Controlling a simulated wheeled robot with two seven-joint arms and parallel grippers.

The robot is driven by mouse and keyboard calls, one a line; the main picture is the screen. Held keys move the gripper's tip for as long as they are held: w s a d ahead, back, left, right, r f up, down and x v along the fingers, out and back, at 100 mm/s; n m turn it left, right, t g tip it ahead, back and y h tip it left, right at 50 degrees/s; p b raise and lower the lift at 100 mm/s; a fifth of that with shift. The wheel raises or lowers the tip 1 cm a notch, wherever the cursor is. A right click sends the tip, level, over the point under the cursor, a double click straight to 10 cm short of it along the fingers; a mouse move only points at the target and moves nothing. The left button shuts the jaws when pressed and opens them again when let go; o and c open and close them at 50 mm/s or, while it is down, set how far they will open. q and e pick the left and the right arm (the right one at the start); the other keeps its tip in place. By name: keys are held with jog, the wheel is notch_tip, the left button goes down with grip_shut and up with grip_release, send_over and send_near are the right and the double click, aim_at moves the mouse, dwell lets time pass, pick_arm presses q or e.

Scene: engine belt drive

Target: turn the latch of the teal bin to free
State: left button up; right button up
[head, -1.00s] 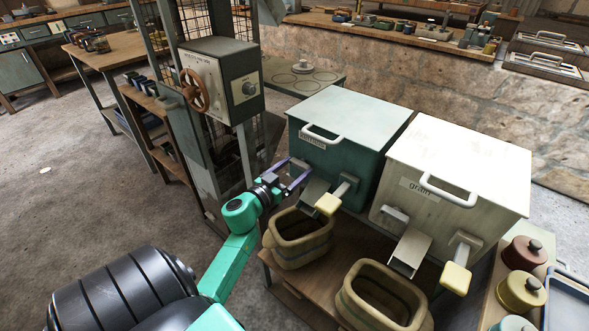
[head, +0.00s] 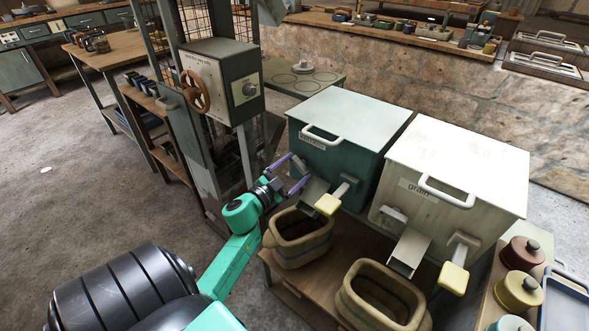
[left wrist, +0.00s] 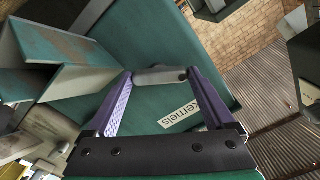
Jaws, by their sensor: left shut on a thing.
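The teal bin (head: 346,165) stands on a low wooden bench, with a white handle and a small label on its front. The label, reading "kernels", shows near the middle of the left wrist view. My left gripper (head: 299,168) is at the left part of the bin's front, beside the chute. In the left wrist view its purple fingers (left wrist: 159,77) are shut on the ends of a short grey latch (left wrist: 160,75) against the teal panel. The gripper mostly hides the latch in the head view. My right gripper is not in view.
A metal chute (head: 314,191) and a lever with a cream grip (head: 328,205) project close to the gripper. A tan basket (head: 300,238) stands below. A white grain bin (head: 455,180) is at the right, and a control-box post (head: 222,80) at the left.

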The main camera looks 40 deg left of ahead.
pick_arm(q)
jog(key=m, duration=0.2)
jog(key=shift+m, duration=0.4)
jog(key=shift+f+m+b, duration=0.1)
jog(key=shift+m+b, duration=0.2)
jog(key=shift+m, duration=1.5)
jog(key=m+b, duration=0.1)
jog(key=m, duration=0.2)
jog(key=shift+m+b, duration=0.45)
jog(key=shift+m, duration=0.35)
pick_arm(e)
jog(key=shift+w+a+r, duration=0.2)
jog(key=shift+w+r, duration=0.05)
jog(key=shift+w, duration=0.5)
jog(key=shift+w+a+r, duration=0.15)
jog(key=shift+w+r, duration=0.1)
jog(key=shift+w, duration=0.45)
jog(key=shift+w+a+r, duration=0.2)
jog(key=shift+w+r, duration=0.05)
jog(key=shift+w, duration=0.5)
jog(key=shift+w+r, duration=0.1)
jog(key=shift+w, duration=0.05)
pick_arm(q)
jog(key=o, duration=1.1)
